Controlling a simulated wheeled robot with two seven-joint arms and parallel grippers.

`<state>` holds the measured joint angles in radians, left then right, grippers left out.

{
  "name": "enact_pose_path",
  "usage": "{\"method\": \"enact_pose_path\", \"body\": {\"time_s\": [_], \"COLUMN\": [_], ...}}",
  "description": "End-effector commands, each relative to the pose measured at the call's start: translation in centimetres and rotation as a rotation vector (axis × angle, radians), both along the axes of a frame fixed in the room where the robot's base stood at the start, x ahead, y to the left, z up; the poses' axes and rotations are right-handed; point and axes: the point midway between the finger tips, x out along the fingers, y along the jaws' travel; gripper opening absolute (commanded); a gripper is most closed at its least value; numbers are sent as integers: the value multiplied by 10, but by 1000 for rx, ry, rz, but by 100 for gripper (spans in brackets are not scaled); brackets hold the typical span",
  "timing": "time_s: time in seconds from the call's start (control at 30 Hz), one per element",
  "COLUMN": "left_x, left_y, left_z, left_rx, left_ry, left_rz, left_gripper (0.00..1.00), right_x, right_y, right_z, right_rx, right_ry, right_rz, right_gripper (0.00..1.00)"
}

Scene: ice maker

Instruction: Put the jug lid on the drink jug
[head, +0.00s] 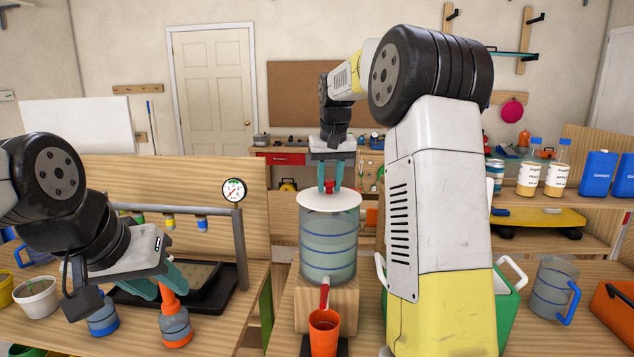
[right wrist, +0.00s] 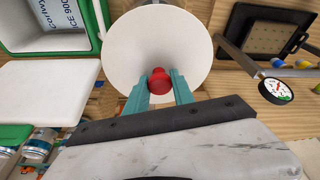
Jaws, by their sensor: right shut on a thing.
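The drink jug (head: 329,248) is a clear, ribbed cylinder standing upright on a wooden block, with a red tap at its front. The jug lid (head: 315,203) is a white disc with a red knob, level over the jug's mouth; I cannot tell whether it touches the rim. My right gripper (head: 333,187) is shut on the lid's red knob from above. The lid (right wrist: 125,50) also fills the upper middle of the right wrist view, its knob between the fingertips (right wrist: 160,85). My left gripper (head: 168,284) has its fingers apart, beside an orange-topped bottle (head: 176,325) at the left.
An orange cup (head: 323,333) stands below the jug's tap. A green box (head: 507,300) and a clear jug with a blue handle (head: 550,288) stand to the right. A gauge (head: 234,190) on a metal frame and a dark tray (head: 200,290) are to the left.

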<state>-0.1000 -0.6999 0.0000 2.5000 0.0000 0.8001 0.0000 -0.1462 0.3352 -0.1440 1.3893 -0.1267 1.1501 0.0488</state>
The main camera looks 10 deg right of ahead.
Motion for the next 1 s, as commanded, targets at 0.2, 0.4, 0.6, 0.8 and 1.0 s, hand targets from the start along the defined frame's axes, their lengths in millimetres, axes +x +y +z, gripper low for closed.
{"method": "enact_pose_path", "body": {"time_s": [0.2, 0.4, 0.6, 0.8, 1.0], "left_x": [0, 0, 0, 0, 0], "left_y": [0, 0, 0, 0, 0], "left_z": [0, 0, 0, 0, 0], "left_rx": [0, 0, 0, 0, 0], "left_ry": [0, 0, 0, 0, 0], "left_rz": [0, 0, 0, 0, 0], "left_gripper": [36, 36, 36, 36, 36], "right_x": [-1, -1, -1, -1, -1], "right_y": [0, 0, 0, 0, 0], "right_z": [0, 0, -1, -5, -9], "right_rx": [0, 0, 0, 0, 0], "right_ry": [0, 0, 0, 1, 0], "right_rz": [0, 0, 0, 0, 0], "right_gripper": [0, 0, 0, 0, 0]}}
